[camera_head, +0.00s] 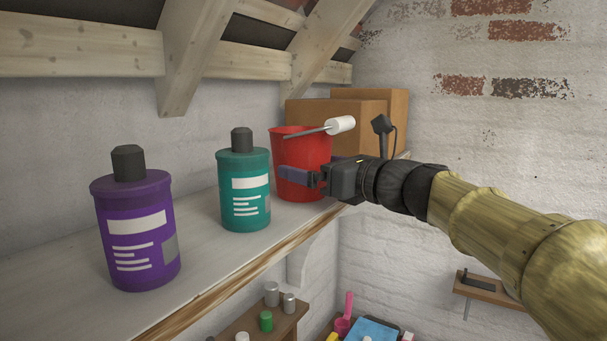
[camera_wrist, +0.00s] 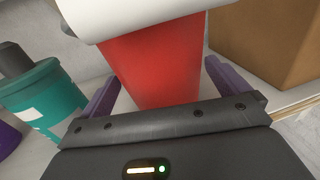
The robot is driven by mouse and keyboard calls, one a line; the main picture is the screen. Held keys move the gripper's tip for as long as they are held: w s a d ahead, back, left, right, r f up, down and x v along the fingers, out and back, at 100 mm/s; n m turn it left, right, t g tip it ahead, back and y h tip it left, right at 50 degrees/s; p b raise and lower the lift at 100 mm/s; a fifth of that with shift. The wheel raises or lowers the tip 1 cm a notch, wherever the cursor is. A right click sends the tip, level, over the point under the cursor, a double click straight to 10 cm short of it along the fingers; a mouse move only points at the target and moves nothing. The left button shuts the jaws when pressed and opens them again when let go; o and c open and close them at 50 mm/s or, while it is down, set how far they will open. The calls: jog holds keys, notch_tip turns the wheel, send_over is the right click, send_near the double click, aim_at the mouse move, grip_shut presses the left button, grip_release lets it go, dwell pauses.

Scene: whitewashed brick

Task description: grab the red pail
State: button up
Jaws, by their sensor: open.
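The red pail (camera_head: 290,185) stands upright on the shelf, between the teal bottle and the cardboard boxes. A white roller on a thin grey rod lies across its top. My gripper (camera_head: 297,172) is at the pail's near side, with its purple fingers apart. In the wrist view the pail (camera_wrist: 155,70) is between the open fingers of my gripper (camera_wrist: 163,88), with one finger on each side. I cannot tell whether the fingers touch it. The white roller (camera_wrist: 140,14) hides the top of the pail there.
A teal bottle (camera_head: 244,190) and a purple bottle (camera_head: 137,235) stand left of the pail on the shelf (camera_head: 205,258). Cardboard boxes (camera_head: 345,110) stand behind and right of it. Wooden beams (camera_head: 80,52) slope above. A lower shelf (camera_head: 255,322) holds small cans.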

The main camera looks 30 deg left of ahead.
dwell(0.3)
jog(key=c, duration=0.7)
jog(key=shift+c, duration=0.3)
jog(key=shift+r, duration=0.1)
jog(key=shift+d+r+b, duration=0.1)
jog(key=shift+b, duration=0.2)
notch_tip(320, 180, up, 7)
jog(key=w+b+v, duration=0.1)
jog(key=b+v, duration=0.2)
jog(key=v, duration=0.6)
jog(key=w+d+b+v, duration=0.1)
jog(key=w+b+v, duration=0.1)
jog(key=v, duration=0.8)
jog(key=shift+w+d+b, duration=0.25)
jog(key=shift+b, duration=0.2)
